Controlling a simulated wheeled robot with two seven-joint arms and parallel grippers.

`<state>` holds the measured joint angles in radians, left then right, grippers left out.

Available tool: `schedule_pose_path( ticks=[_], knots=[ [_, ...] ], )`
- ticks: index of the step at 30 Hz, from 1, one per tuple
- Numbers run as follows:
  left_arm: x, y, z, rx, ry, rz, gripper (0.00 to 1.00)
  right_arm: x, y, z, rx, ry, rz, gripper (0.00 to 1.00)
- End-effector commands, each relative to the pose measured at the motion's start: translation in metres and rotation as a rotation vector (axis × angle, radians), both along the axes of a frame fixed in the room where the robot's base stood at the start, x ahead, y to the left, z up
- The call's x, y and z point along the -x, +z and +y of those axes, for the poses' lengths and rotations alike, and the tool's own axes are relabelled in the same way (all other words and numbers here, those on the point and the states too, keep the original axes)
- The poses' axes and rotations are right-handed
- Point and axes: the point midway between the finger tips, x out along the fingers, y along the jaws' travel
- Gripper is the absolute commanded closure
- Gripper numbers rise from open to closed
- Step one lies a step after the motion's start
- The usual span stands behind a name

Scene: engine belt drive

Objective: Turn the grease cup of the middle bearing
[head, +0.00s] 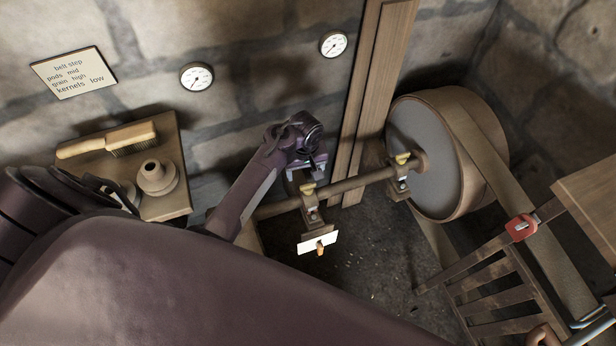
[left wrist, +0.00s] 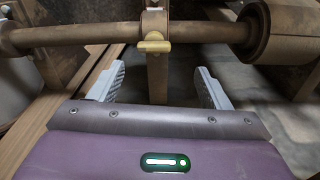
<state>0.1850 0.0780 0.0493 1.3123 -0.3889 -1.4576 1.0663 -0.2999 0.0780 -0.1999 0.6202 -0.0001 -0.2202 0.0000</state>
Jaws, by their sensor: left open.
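A wooden shaft (head: 350,183) runs along the wall through bearings. The middle bearing (head: 312,209) carries a small yellow grease cup (head: 307,188) on top. In the left wrist view a yellow grease cup (left wrist: 154,43) with a winged top sits on a bearing (left wrist: 154,20), ahead of the fingers and roughly centred between them. My left gripper (head: 307,168) is just behind and above the middle bearing in the head view. In the left wrist view its two grey fingers (left wrist: 160,73) are apart with nothing gripped. My right gripper is not in view.
Another bearing with a yellow cup (head: 402,159) stands nearer the large belt pulley (head: 415,150). A white card (head: 318,241) hangs below the middle bearing. A wooden shelf (head: 178,205) holds a brush (head: 108,142) and an oil pot (head: 157,177). A wooden post (head: 375,80) rises behind the shaft.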

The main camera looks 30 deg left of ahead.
Motion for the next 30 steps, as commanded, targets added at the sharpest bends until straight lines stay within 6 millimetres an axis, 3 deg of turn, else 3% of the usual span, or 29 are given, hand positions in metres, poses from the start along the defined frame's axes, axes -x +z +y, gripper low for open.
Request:
schedule_pose_path(
  ticks=[8, 22, 30],
  knots=[
    [-0.014, -0.013, -0.001, 0.029, 0.102, 0.034, 0.29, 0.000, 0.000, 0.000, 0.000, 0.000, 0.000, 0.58],
    [-0.014, -0.079, -0.001, 0.028, 0.102, 0.034, 0.29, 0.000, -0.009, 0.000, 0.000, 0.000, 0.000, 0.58],
    [-0.014, -0.087, -0.001, 0.028, 0.103, 0.032, 0.29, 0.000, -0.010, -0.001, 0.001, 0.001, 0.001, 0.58]
  ],
)
